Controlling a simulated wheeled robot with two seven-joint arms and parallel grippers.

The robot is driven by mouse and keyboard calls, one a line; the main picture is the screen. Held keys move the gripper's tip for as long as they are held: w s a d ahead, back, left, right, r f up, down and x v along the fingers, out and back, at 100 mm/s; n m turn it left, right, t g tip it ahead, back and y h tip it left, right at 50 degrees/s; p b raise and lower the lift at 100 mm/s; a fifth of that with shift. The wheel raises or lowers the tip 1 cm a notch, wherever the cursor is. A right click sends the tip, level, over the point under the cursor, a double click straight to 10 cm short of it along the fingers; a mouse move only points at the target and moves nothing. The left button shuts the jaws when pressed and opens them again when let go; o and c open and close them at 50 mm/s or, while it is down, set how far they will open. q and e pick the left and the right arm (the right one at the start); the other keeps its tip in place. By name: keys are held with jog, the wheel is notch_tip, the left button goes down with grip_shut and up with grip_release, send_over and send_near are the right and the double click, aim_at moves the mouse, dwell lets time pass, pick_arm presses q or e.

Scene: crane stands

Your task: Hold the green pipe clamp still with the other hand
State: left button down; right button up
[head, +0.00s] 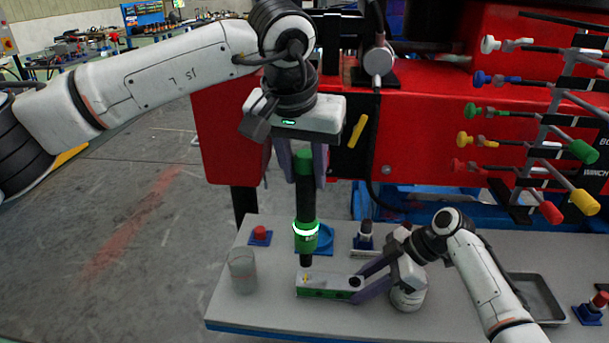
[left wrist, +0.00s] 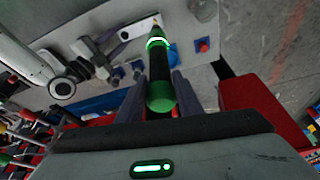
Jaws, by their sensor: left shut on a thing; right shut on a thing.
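The green pipe clamp (head: 322,293), a block with a pale top and green side, lies on the grey table at the front. My right gripper (head: 360,284) is shut on its right end. My left gripper (head: 303,170) is shut on a black tool with green bands (head: 307,205) and holds it upright, tip down. The tool's lit ring glows green. Its dark tip is over the clamp's left part; I cannot tell if they touch. In the left wrist view the tool (left wrist: 160,92) points away toward the clamp (left wrist: 138,28).
A clear jar (head: 242,272) and a red button on a blue base (head: 260,235) stand left of the clamp. A blue round dish (head: 322,246) sits behind it. A metal tray (head: 538,297) lies at right. Coloured levers (head: 540,150) project from the red machine.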

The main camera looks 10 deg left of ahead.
pick_arm(q)
jog(key=shift+r, duration=0.15)
pick_arm(e)
jog(key=o, duration=1.3)
jog(key=shift+r, duration=0.1)
